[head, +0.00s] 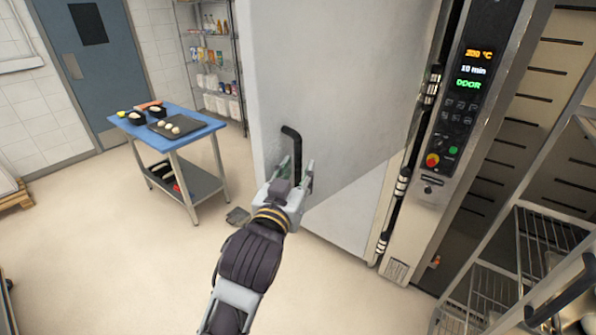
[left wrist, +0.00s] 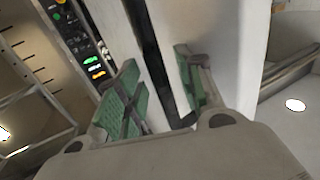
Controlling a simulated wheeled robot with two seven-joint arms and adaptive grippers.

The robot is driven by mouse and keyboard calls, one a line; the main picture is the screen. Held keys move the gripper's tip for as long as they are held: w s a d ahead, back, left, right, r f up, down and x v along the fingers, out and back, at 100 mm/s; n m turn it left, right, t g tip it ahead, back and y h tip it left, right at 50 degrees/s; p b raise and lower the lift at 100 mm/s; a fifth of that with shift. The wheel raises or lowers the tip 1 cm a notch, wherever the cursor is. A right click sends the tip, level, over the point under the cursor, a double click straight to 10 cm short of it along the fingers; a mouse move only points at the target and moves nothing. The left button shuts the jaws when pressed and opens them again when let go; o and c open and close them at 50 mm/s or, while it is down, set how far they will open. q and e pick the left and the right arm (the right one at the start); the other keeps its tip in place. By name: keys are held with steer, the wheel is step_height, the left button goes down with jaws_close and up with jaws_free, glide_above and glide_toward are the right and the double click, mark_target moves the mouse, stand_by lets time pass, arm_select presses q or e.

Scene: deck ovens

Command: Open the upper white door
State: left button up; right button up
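A tall white door (head: 350,70) fills the middle of the head view, with a black bent handle (head: 291,135) near its left edge. Only this one large white door shows; I see no separate upper and lower door. My left gripper (head: 293,178) is at the lower part of the handle, with one finger on each side. In the left wrist view the black bar (left wrist: 150,45) runs between the two green-padded fingers (left wrist: 160,92). The fingers look apart, with a gap on the left of the bar. My right gripper is not in view.
A control panel (head: 466,105) with a lit display reading DOOR stands right of the door. A wire rack (head: 545,240) is at the lower right. A blue-topped table (head: 195,132) with trays stands at the left, before a shelf (head: 212,75). The floor between is mostly clear.

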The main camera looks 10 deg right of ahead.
arm_select(q)
steer(key=v, duration=0.6)
steer(key=shift+s, duration=0.2)
steer(key=shift+a, duration=0.15)
